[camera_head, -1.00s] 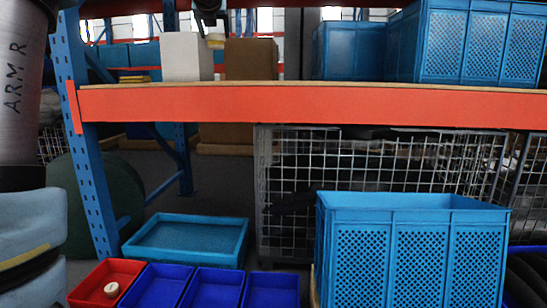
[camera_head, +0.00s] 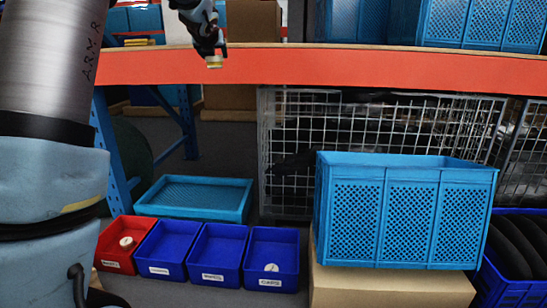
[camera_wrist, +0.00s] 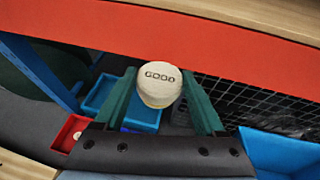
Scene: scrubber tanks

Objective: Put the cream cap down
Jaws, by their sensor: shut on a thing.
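My gripper (camera_head: 212,52) hangs in front of the orange shelf beam, high above the row of bins. It is shut on the cream cap (camera_head: 214,62). In the wrist view the cream cap (camera_wrist: 160,76) is between the green fingers of my gripper (camera_wrist: 160,85), its round face reading "GOOD". A red bin (camera_head: 113,265) with a pale round cap (camera_head: 126,242) in it stands at the left of the row. Three blue bins stand beside it: left (camera_head: 165,257), middle (camera_head: 215,266) and right (camera_head: 270,265). A small pale round piece (camera_head: 271,268) lies in the right one.
A shallow light-blue tray (camera_head: 195,198) lies behind the bins. A large blue crate (camera_head: 400,210) sits on a cardboard box (camera_head: 390,287) to the right. The orange beam (camera_head: 330,68) crosses above, with wire mesh behind. Bin labels are too small to read surely.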

